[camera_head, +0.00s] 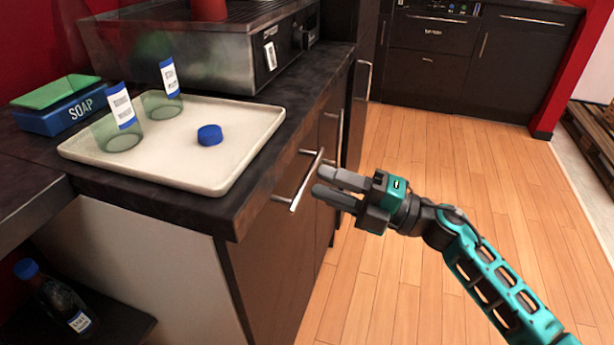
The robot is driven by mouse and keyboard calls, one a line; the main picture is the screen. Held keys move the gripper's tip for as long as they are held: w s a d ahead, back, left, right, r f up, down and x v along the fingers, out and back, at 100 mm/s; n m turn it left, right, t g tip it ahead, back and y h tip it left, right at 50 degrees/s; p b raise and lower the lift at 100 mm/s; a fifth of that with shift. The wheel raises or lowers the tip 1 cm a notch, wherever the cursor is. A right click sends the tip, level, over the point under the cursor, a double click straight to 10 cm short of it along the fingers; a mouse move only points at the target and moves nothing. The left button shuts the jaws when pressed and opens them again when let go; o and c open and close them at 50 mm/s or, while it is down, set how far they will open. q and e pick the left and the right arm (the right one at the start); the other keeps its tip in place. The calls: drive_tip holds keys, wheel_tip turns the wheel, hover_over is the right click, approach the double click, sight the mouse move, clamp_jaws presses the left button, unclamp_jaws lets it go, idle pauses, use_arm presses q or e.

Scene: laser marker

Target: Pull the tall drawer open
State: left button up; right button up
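A dark tall drawer front (271,262) sits below the black worktop. A silver bar handle (307,180) is mounted near its top. The front appears closed, flush with the cabinet. My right gripper (324,181) is in front of this handle, to its right in the picture. Its two grey fingers are apart with a gap between them, and nothing is held. The fingertips are very close to the bar; I cannot tell whether they touch it. My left gripper is not in view.
A cream tray (225,165) on the worktop holds two greenish glasses (118,131) and a blue cap (210,135). A soap box (62,107) and a metal machine (195,55) stand behind. The wooden floor (460,160) on the right is clear.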

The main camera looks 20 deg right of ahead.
sight(307, 175)
drive_tip(key=shift+x, duration=2.15)
drive_tip(key=shift+c, duration=0.2)
clamp_jaws()
